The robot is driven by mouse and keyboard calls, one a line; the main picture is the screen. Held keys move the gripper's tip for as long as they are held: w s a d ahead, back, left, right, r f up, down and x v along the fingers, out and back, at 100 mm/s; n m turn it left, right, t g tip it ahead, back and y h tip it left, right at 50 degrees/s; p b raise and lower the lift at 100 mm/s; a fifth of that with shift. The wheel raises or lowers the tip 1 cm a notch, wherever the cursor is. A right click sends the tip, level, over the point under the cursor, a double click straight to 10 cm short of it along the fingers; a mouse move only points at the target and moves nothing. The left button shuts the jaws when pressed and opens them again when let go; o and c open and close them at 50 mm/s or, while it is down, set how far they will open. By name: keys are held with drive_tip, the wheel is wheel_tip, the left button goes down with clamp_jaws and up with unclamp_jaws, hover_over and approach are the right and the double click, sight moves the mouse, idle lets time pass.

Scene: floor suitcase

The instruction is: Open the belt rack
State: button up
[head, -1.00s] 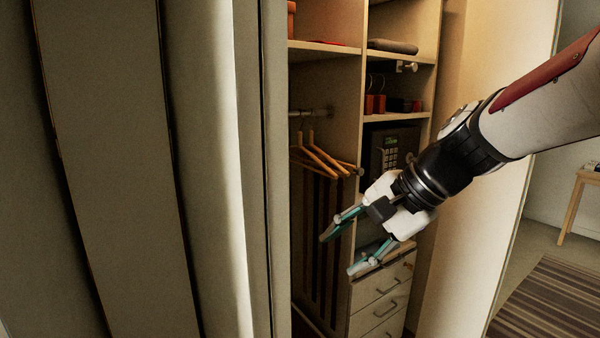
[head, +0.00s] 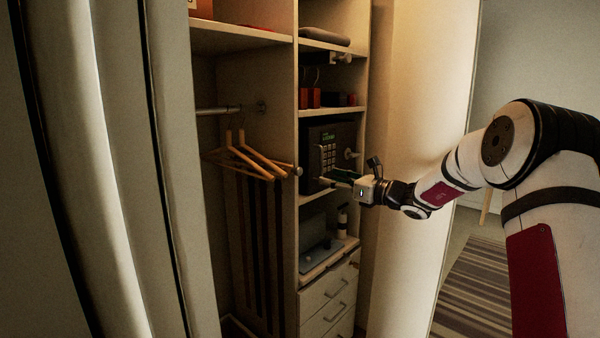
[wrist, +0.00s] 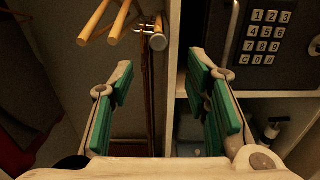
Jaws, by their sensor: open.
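What appears to be the belt rack is a bar on the divider panel, ending in a round pale knob (head: 298,172). The knob also shows at the top middle of the wrist view (wrist: 157,41). Long dark straps, apparently belts (head: 262,235), hang below it. My gripper (head: 335,178) is open and empty, to the right of the knob, before the safe. In the wrist view my gripper (wrist: 160,80) has its green-padded fingers apart, with the knob beyond the gap between them. Much of the bar is hidden.
Wooden hangers (head: 245,163) hang from a rod just left of the knob. A dark safe (head: 332,148) is in the right column, above a shelf with bottles and drawers (head: 327,290). A curtain-like folded door (head: 130,150) stands at left, and an open door panel (head: 415,110) at right.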

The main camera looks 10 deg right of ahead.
sight(300, 171)
drive_tip(key=x, duration=1.3)
drive_tip(key=shift+w+a, duration=0.1)
drive_tip(key=shift+a, duration=0.1)
clamp_jaws()
